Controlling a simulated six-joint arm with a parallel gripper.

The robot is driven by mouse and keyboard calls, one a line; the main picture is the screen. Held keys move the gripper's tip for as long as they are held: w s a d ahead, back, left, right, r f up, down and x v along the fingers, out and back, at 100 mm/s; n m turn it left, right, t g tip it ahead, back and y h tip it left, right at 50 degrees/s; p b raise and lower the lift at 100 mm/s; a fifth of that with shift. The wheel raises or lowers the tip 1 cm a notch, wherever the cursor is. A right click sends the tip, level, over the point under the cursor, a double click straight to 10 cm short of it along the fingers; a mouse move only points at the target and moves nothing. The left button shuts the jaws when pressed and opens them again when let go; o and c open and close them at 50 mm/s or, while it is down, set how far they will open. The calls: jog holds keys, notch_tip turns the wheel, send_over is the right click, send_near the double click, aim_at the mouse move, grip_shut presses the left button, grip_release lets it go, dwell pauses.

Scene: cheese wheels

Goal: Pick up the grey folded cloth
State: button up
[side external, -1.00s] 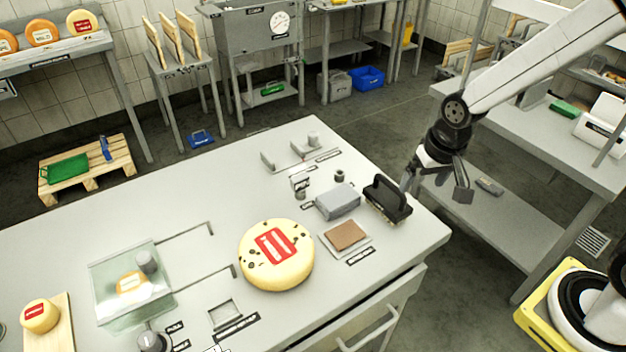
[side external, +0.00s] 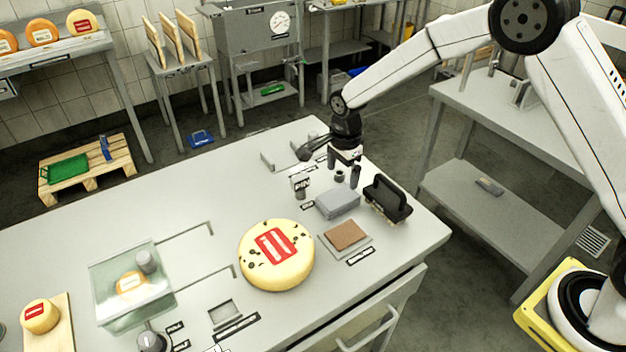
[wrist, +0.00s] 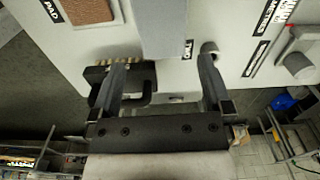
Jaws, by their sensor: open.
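The grey folded cloth (side external: 338,202) lies flat on the worktop, between the cheese wheel and a black-handled brush. In the wrist view the cloth (wrist: 163,28) is a plain grey block at the top centre, ahead of the gap between my fingers, its far end cut off by the frame. My gripper (side external: 332,166) is open and empty, above the worktop just behind the cloth in the side view. Its spread fingers also show in the wrist view (wrist: 161,65). I see no contact with the cloth.
The black brush (side external: 387,198) stands right of the cloth, and in the wrist view it lies behind the left finger. A brown pad (side external: 346,235) and a large cheese wheel (side external: 276,255) are in front. Small metal fittings (side external: 299,187) stand to the left.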

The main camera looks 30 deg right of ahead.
aim_at(338, 196)
jog(key=shift+w+a+f+m, duration=0.15)
jog(key=shift+w+f+m, duration=0.05)
jog(key=shift+w+m, duration=0.1)
jog(key=shift+f, duration=0.1)
jog(key=shift+f, duration=1.2)
jog(key=shift+s+f, duration=0.1)
jog(key=shift+a+f, duration=0.1)
jog(key=shift+f, duration=2.4)
jog(key=shift+c, duration=0.2)
jog(key=c, duration=0.9)
jog(key=shift+o, duration=0.2)
